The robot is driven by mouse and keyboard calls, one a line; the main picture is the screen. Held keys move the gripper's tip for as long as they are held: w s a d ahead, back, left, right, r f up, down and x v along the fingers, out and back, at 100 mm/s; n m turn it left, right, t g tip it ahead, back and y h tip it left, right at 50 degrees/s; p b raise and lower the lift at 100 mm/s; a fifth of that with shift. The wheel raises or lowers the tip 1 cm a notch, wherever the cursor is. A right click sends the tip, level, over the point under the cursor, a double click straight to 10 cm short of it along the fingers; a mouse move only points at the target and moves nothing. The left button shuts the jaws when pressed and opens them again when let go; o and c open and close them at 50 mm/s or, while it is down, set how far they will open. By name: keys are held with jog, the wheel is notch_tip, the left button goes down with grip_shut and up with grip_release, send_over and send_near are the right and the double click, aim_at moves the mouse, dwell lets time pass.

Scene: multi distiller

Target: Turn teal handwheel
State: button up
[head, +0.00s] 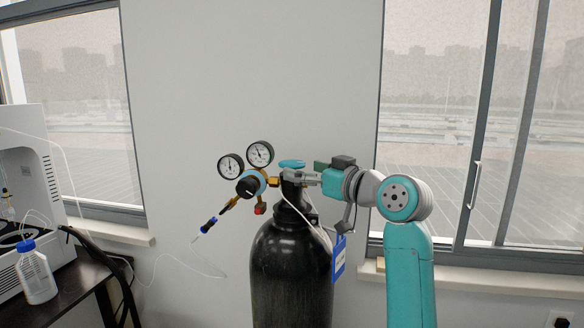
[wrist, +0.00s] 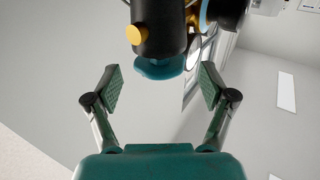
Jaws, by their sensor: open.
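The teal handwheel (head: 291,163) sits on top of the valve of a tall black gas cylinder (head: 290,268) in the head view. My gripper (head: 304,177) reaches in from the right, close beside the valve and slightly below the handwheel. In the wrist view, the handwheel (wrist: 158,70) shows under the dark valve body (wrist: 158,28). My gripper (wrist: 161,84) is open there, with one pad on each side of the handwheel and a visible gap to both. Nothing is held. Whether the handwheel lies fully at the depth of the pads is hard to tell.
A regulator (head: 250,184) with two round gauges (head: 260,154) sticks out left of the valve. A blue tag (head: 338,258) hangs at the cylinder's right. A dark table (head: 72,290) with a white bottle (head: 36,273) stands at far left. Windows and a wall lie behind.

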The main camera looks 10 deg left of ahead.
aim_at(292, 167)
jog(key=shift+x, duration=2.25)
jog(key=c, duration=1)
